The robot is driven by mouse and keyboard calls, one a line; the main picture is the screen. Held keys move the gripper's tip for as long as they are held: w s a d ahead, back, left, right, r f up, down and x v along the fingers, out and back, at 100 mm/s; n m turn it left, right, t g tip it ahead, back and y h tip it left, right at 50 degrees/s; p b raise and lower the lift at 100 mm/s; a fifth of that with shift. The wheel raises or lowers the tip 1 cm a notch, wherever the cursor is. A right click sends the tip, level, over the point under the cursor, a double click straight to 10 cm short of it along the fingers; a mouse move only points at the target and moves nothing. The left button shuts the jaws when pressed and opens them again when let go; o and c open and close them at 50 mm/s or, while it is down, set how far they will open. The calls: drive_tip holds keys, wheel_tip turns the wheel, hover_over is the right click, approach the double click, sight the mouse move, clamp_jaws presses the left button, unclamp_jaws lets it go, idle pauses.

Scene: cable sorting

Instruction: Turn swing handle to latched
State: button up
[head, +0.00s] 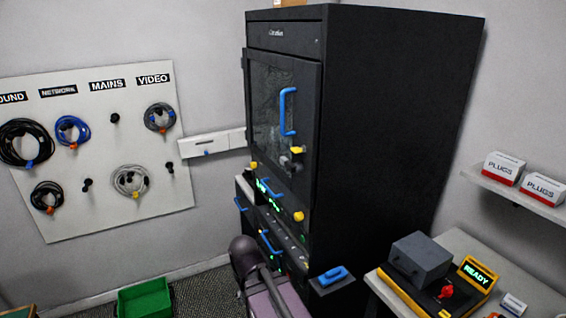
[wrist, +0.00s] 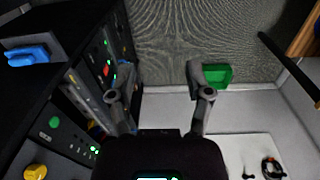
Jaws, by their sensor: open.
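The tall black cabinet (head: 395,110) stands in the middle of the head view, with a dark glazed door (head: 268,95) on its front. The door carries a long blue pull handle (head: 288,112). Below it is a small grey fitting (head: 288,161) with a yellow part, which may be the swing handle; its angle is too small to tell. My gripper (wrist: 156,82) is open and empty in the wrist view, its two fingers well apart. It is beside the lower equipment panels, touching nothing that I can see. The fitting is not clearly visible in the wrist view.
Equipment panels with blue handles (head: 270,188) and yellow knobs fill the cabinet's lower front. A green bin (head: 145,298) stands on the floor, left of my arm. A cable board (head: 100,200) hangs on the left wall. A bench (head: 455,246) with a yellow-edged device is at right.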

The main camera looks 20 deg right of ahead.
drive_tip(key=w+d+r+n+t+h+p, duration=0.1)
drive_tip(key=w+d+r+t+h+p, duration=0.1)
drive_tip(key=w+d+r+h+p, duration=0.65)
drive_tip(key=n+t+h+p, duration=0.3)
drive_tip(key=t+h+p, duration=0.2)
drive_tip(key=h, duration=0.1)
approach(285, 162)
drive_tip(key=a, duration=0.3)
drive_tip(key=shift+w+d+r+y, duration=0.15)
drive_tip(key=shift+r+y, duration=0.05)
drive_tip(key=shift+y, duration=0.05)
drive_tip(key=shift+d, duration=0.15)
drive_tip(key=b+x, duration=0.2)
drive_tip(key=x, duration=1.1)
drive_tip(key=shift+d+f+b, duration=0.2)
drive_tip(key=shift+d+b, duration=0.1)
clamp_jaws()
